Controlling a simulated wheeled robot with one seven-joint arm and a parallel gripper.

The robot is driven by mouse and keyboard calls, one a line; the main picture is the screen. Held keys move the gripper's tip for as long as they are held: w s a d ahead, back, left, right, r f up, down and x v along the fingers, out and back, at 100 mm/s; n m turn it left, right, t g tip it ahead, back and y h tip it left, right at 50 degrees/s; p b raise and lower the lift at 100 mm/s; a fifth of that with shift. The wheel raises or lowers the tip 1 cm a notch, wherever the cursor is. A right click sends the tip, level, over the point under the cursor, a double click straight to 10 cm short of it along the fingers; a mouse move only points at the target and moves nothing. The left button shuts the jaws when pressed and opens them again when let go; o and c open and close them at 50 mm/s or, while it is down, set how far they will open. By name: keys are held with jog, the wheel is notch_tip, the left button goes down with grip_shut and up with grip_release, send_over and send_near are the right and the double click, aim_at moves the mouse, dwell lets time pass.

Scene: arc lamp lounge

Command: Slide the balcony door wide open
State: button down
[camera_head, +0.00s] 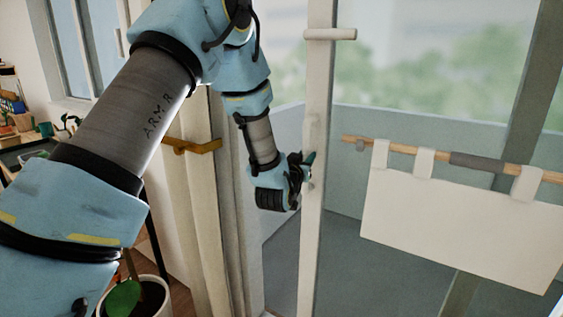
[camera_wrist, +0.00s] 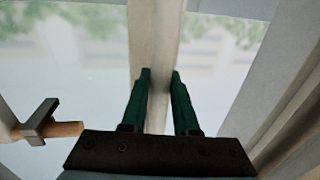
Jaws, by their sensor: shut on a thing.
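The balcony door's white upright stile (camera_head: 313,230) stands near the middle of the head view, with a pale horizontal peg (camera_head: 330,34) high on it. Its glass (camera_head: 420,75) extends to the right. A gap showing the balcony lies between the stile and the jamb (camera_head: 248,240) on the left. My gripper (camera_head: 306,166) is at the stile at mid-height. In the wrist view, the dark green fingers (camera_wrist: 161,74) lie close together at a pale upright bar (camera_wrist: 153,40) and are shut on it. Whether this is the stile's edge or a separate handle is unclear.
A wooden rod (camera_head: 416,151) with a hanging white cloth (camera_head: 450,225) crosses the door side at right. Beige curtain (camera_head: 188,225) with a mustard tieback (camera_head: 192,146) hangs left of the opening. A potted plant (camera_head: 150,298) stands low beneath my arm. Shelved items (camera_head: 15,105) are far left.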

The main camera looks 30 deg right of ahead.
jog(key=s+d, duration=0.1)
jog(key=s, duration=0.1)
jog(key=s+d+b, duration=0.1)
jog(key=shift+s, duration=0.4)
jog(key=shift+w, duration=0.15)
jog(key=c, duration=0.7)
grip_release()
jog(key=shift+s+d, duration=0.15)
jog(key=shift+s, duration=0.05)
jog(key=b, duration=0.4)
send_near(325, 153)
jog(key=shift+v, duration=3.2)
